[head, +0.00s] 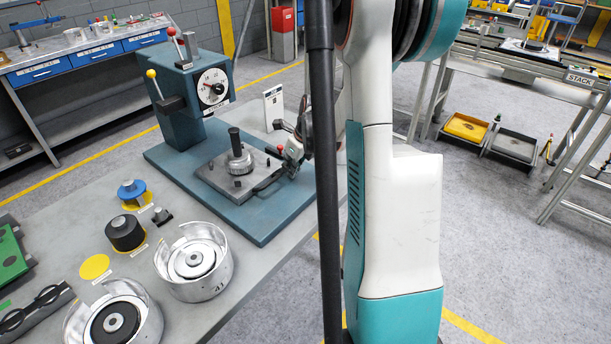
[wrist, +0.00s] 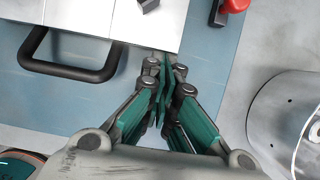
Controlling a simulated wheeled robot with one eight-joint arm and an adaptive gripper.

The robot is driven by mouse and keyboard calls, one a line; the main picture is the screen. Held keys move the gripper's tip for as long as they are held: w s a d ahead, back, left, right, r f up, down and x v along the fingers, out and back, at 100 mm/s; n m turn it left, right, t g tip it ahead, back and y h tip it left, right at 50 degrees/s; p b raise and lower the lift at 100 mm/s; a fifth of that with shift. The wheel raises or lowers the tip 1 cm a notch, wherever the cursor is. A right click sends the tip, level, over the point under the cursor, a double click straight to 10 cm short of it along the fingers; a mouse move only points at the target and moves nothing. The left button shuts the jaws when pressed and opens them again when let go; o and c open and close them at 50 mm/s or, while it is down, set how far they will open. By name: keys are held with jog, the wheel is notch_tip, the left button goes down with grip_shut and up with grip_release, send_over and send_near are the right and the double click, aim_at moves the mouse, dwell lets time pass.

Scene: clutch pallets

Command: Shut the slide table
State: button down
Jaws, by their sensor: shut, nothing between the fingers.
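The slide table (head: 222,172) is a grey metal plate with a black post on it, lying on the blue base of the press (head: 190,95). Its black loop handle (head: 268,182) sticks out at the front edge. In the wrist view the bright plate (wrist: 105,18) fills the upper left, with the handle (wrist: 68,72) below it. My gripper (wrist: 164,65) is shut and empty, right of the handle, with its fingertips by the plate's front edge. I cannot tell whether they touch it. In the head view my gripper (head: 291,155) is partly hidden behind my arm.
A red knob (wrist: 235,4) sits right of the plate. A round metal part (wrist: 285,115) stands at the right in the wrist view. Metal housings (head: 195,262), a black cylinder (head: 125,233) and a blue part (head: 131,190) stand on the bench nearer the head camera.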

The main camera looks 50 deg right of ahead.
aim_at(260, 153)
jog(key=w, duration=0.8)
jog(key=w+a, duration=0.1)
jog(key=w, duration=0.4)
jog(key=shift+r, duration=0.1)
